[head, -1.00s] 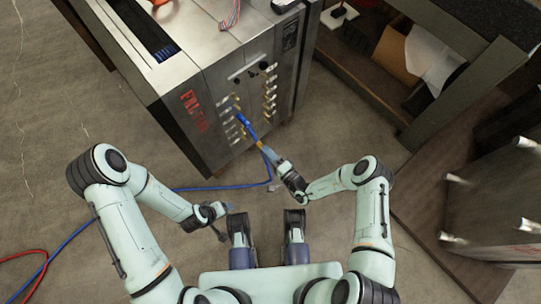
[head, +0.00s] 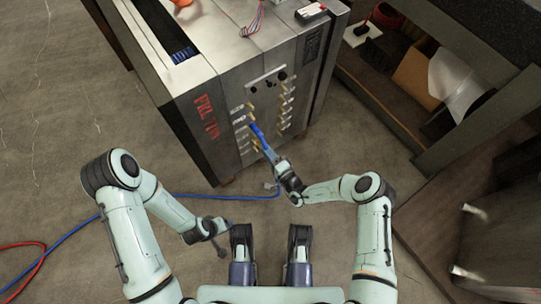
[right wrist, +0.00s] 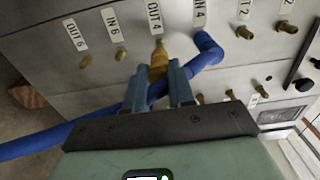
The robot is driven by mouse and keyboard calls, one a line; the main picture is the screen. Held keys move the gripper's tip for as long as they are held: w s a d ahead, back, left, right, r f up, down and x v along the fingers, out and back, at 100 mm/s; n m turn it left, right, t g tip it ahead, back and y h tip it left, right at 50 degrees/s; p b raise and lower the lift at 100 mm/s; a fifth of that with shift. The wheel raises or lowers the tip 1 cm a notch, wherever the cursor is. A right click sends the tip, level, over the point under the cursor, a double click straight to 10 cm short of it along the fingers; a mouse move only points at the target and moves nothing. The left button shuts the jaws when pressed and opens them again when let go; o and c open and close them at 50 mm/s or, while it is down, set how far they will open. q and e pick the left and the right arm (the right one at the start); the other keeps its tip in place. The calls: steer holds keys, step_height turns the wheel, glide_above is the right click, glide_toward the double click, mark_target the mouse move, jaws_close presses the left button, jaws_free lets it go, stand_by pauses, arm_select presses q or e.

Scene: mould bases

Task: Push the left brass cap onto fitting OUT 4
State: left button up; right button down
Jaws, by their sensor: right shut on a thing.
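My right gripper (right wrist: 155,85) is shut on a brass cap (right wrist: 157,68), held upright between its two blue fingers in the right wrist view. The cap's far end meets or nearly meets the brass fitting (right wrist: 159,43) under the OUT 4 label (right wrist: 154,15); I cannot tell how far it is on. In the head view the right gripper (head: 269,154) is at the panel's lower front, and the cap is too small to make out. My left gripper (head: 218,240) hangs low, away from the panel; its jaws are too small to read.
A blue hose (right wrist: 207,48) with an elbow sits on IN 4, right beside the gripper, and runs behind the fingers. Brass fittings OUT 6 (right wrist: 86,61) and IN 6 (right wrist: 121,54) are to the left. The steel block (head: 190,90) stands ahead; a shelf (head: 470,125) is at right.

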steer(key=shift+w+a, duration=0.15)
stand_by(0.7)
steer(key=shift+w+p, duration=0.2)
steer(key=shift+p, duration=0.15)
steer(key=shift+w+a, duration=0.2)
steer(key=shift+a, duration=0.05)
stand_by(0.4)
steer(key=shift+w+a, duration=0.2)
steer(key=shift+w, duration=0.1)
steer(key=shift+w+a+r, duration=0.1)
steer(key=shift+w+a, duration=0.1)
stand_by(0.3)
steer(key=shift+w+a, duration=0.1)
steer(key=shift+w, duration=0.1)
steer(key=shift+w+a, duration=0.25)
steer(key=shift+w, duration=0.1)
stand_by(0.4)
